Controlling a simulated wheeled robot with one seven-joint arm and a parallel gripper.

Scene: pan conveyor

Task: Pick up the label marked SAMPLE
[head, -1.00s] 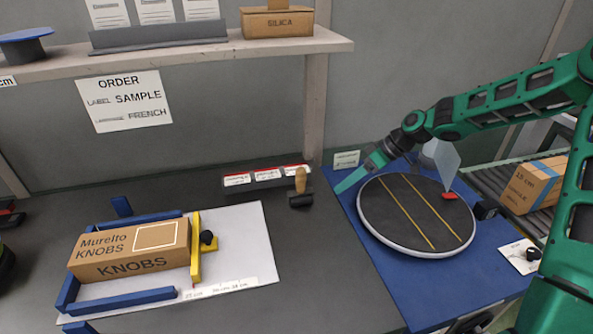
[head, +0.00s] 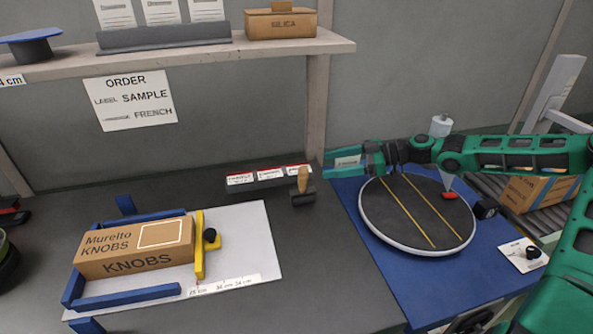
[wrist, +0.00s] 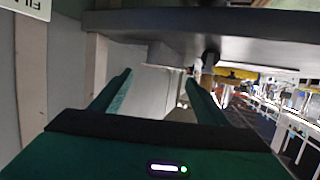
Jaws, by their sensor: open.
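A dark holder (head: 236,188) with a red top edge stands at the back of the bench and bears three white labels (head: 269,174). Their print is too small to read, so I cannot tell which is marked SAMPLE. My gripper (head: 327,162) is open and empty, level, with its fingers pointing left.
A wooden-handled tool (head: 302,190) stands beside the holder's right end. A round turntable (head: 418,214) lies below my arm. A KNOBS carton (head: 130,249) sits in a blue frame at left. The shelf (head: 200,57) overhangs behind; an order sheet (head: 129,101) reads SAMPLE, FRENCH.

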